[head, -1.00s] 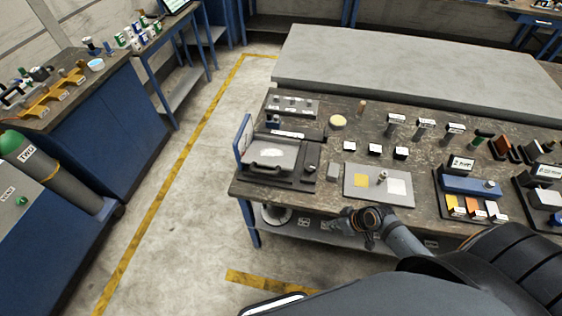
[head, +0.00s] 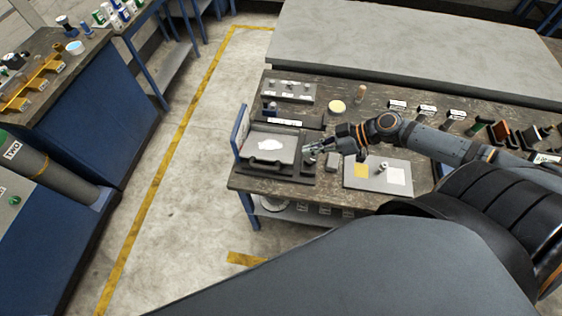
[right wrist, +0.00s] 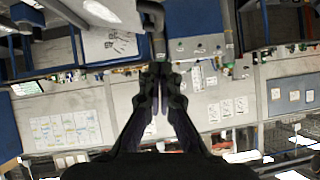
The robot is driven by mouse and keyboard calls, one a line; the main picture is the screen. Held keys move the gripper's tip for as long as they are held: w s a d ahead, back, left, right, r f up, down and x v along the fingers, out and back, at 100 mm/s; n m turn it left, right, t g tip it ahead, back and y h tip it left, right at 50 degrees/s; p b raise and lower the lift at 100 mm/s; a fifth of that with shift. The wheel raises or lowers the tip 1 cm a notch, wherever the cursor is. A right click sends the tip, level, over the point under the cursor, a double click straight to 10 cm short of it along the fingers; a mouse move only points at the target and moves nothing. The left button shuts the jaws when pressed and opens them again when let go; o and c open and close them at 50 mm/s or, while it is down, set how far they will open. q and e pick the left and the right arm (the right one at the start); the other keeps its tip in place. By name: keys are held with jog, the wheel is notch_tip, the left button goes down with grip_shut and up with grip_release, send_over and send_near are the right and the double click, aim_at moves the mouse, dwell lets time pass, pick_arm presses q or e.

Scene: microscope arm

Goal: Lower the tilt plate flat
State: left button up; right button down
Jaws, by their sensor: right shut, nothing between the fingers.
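The tilt plate (head: 270,146) is a grey plate with a white patch and a dark handle along its front edge. It sits over a dark base (head: 291,178) at the left end of the workbench. Its exact tilt is hard to tell from above. A blue panel (head: 241,132) stands upright at its left side. My right gripper (head: 311,152) reaches in from the right and hangs by the plate's right edge, over the base's right part, which it partly hides. Its fingers are shut and empty, as the right wrist view also shows (right wrist: 160,76). My left gripper is not in view.
A small grey block (head: 334,161) stands between base and tray. Behind are a rack (head: 289,90) and a round pale disc (head: 337,106). The floor at left is clear.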

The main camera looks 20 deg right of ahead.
aim_at(272, 167)
jog(key=x, duration=0.4)
jog(key=f+b+x, duration=0.1)
jog(key=x, duration=0.2)
jog(key=s+d+f+b+x, duration=0.1)
jog(key=x, duration=0.3)
jog(key=shift+w+a+f, duration=0.15)
jog(key=shift+a+f, duration=0.05)
jog(key=shift+a, duration=0.05)
jog(key=shift+f, duration=0.35)
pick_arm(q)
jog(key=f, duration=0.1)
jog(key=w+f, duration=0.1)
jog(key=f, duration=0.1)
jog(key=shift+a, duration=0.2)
pick_arm(e)
jog(key=f+b, duration=0.3)
jog(key=s+a+f+n+t+h+b, duration=0.1)
jog(key=f+b, duration=0.2)
jog(key=b, duration=0.1)
jog(key=s+f+n+t+b, duration=0.1)
jog(key=f+b, duration=0.2)
jog(key=b, duration=0.1)
jog(key=shift+s+a+h, duration=0.15)
jog(key=shift+a+h, duration=0.1)
jog(key=shift+h, duration=0.05)
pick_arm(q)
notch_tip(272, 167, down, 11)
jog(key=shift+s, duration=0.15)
pick_arm(e)
jog(key=shift+s, duration=0.15)
